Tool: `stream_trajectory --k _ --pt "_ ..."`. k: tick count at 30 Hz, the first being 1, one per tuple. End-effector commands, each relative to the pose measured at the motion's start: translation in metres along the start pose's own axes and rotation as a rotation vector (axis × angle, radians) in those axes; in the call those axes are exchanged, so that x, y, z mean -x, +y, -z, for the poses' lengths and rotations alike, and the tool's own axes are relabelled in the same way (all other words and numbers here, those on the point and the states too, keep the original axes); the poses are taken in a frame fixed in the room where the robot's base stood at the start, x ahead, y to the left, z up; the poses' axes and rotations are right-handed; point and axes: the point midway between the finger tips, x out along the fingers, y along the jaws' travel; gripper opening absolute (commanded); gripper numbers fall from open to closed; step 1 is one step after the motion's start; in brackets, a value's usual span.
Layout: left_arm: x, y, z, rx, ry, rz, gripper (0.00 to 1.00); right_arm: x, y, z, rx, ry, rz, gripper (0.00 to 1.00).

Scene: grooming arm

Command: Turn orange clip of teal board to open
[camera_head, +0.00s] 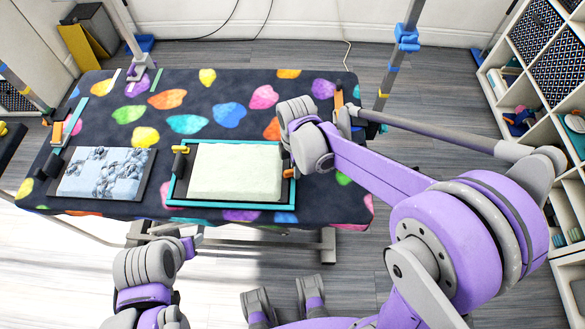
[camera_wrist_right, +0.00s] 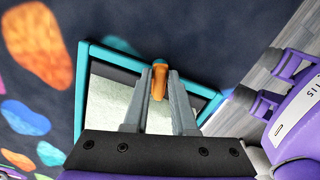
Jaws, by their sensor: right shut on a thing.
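The teal board (camera_head: 230,204) lies on the patterned table, a teal frame around a pale slab. Its orange clip (camera_head: 289,173) is at the frame's right edge. In the right wrist view, the orange clip (camera_wrist_right: 159,82) stands between the fingertips of my right gripper (camera_wrist_right: 160,75), which is shut on it. The teal frame (camera_wrist_right: 84,90) shows behind the fingers. In the head view, the wrist mostly hides my right gripper's fingers. My left gripper (camera_head: 192,241) is below the table's front edge, away from the board; its fingers are too unclear to judge.
A dark board with a blue-grey patterned slab (camera_head: 105,172) lies left of the teal board. A yellow clip (camera_head: 180,149) is at the teal board's left. The patterned table (camera_head: 155,85) is largely clear behind the boards. White shelves (camera_head: 540,85) stand at right.

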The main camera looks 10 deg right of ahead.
Motion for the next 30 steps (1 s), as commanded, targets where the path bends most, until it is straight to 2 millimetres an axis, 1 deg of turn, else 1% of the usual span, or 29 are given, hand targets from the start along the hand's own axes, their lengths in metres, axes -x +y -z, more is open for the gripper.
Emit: stream_trajectory --k 3,6,14,21,24,30 --pt "-0.0020 0.0000 -0.0014 0.000 -0.001 0.000 0.50 -0.0006 -0.0002 0.0002 0.119 0.001 0.001 0.00" --pt "-0.0023 0.0000 -0.0016 0.000 -0.001 0.000 0.50 -0.0003 -0.0002 0.0003 0.172 0.001 0.001 0.00" --pt "-0.0022 0.0000 -0.0015 0.000 -0.001 0.000 0.50 -0.0001 -0.0002 0.0003 0.181 0.001 0.001 0.00" --pt "-0.0048 0.0000 -0.0032 0.000 -0.002 0.000 0.50 -0.0006 -0.0001 0.0003 0.392 0.001 0.000 0.00" --pt "-0.0048 0.0000 -0.0032 0.000 -0.002 0.000 0.50 -0.0003 -0.0001 0.0003 0.421 0.001 0.000 0.00" --pt "-0.0047 0.0000 -0.0031 0.000 -0.002 0.000 0.50 -0.0002 -0.0002 0.0003 0.421 0.001 0.000 0.00"
